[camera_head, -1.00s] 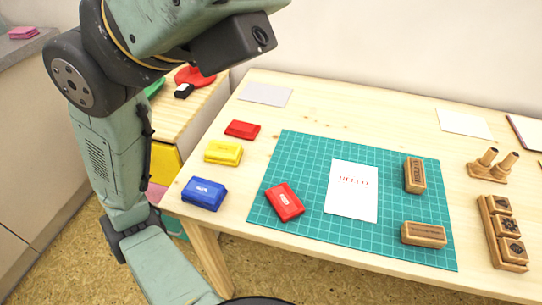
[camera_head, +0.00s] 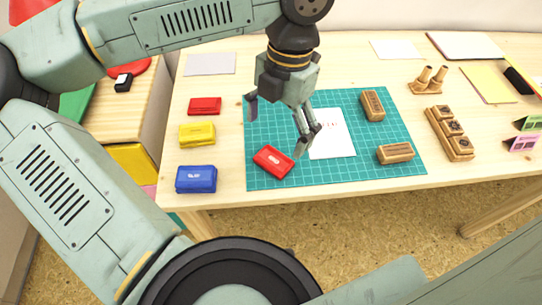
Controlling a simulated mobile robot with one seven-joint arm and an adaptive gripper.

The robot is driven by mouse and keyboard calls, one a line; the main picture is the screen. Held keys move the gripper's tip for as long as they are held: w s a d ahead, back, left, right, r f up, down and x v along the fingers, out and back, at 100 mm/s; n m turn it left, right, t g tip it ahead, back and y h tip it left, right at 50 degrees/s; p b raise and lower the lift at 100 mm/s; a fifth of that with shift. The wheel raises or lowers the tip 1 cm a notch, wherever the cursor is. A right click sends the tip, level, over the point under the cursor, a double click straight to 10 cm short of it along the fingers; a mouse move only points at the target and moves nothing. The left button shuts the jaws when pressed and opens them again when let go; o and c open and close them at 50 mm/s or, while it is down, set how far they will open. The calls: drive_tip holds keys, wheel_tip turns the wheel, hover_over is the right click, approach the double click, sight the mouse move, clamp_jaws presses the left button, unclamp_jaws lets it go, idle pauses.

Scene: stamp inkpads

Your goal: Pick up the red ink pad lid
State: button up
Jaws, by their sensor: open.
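A red piece with a pale label on top (camera_head: 273,161), which looks like the red ink pad lid, lies tilted on the left front of the green cutting mat (camera_head: 340,175). A flatter red pad (camera_head: 205,106) without a visible label sits left of the mat; it looks like the open ink pad. My gripper (camera_head: 278,127) is open and empty. It hangs over the mat's left part, pointing down, above and behind the labelled red piece. Its fingers are spread apart. I see no contact with the piece.
Yellow (camera_head: 197,134) and blue (camera_head: 196,179) ink pads stand left of the mat. A printed white card (camera_head: 331,137) lies right of the red piece. Wooden stamps (camera_head: 373,105) (camera_head: 395,153) rest on the mat's right side. The table's front edge runs close before the mat.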

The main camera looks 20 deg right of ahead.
sight(274, 159)
wheel_tip(274, 159, down, 3)
drive_tip(key=shift+s+a+f, duration=0.1)
drive_tip(key=shift+s+a, duration=0.05)
drive_tip(key=shift+w+f+p, duration=0.15)
drive_tip(key=shift+f+p, duration=0.35)
drive_tip(key=shift+f, duration=0.9)
drive_tip(key=shift+w+f+p, duration=0.15)
drive_tip(key=shift+f+p, duration=0.3)
drive_tip(key=shift+f, duration=0.9)
drive_tip(key=shift+c, duration=0.3)
drive_tip(key=c, duration=0.9)
drive_tip(key=shift+o, duration=0.2)
drive_tip(key=shift+r, duration=0.1)
